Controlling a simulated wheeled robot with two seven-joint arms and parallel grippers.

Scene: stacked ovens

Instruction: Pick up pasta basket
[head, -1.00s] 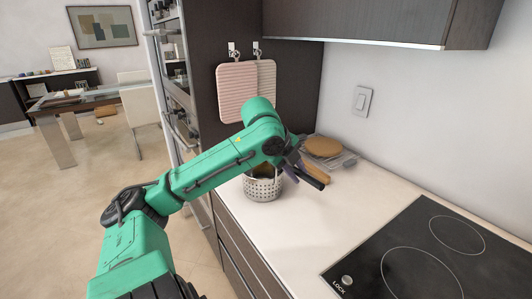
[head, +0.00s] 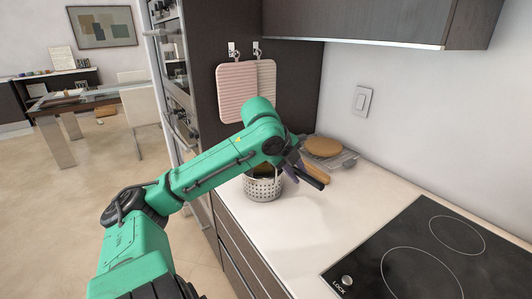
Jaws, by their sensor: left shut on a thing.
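The pasta basket (head: 263,187) is a light grey perforated round pot on the white counter, below the end of my left arm. Its upper part is partly hidden by my wrist. My left gripper (head: 314,178) is at the basket's upper right, with dark fingers and a brown handle-like piece (head: 315,173) beside them. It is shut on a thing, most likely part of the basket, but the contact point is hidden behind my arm. I cannot tell whether the basket is clear of the counter. My right gripper is not in view.
A rack with a round brown board (head: 323,146) stands behind the gripper. A black cooktop (head: 420,255) lies at the front right. Two ribbed boards (head: 238,92) hang on the dark side panel. The counter (head: 285,240) in front of the basket is clear.

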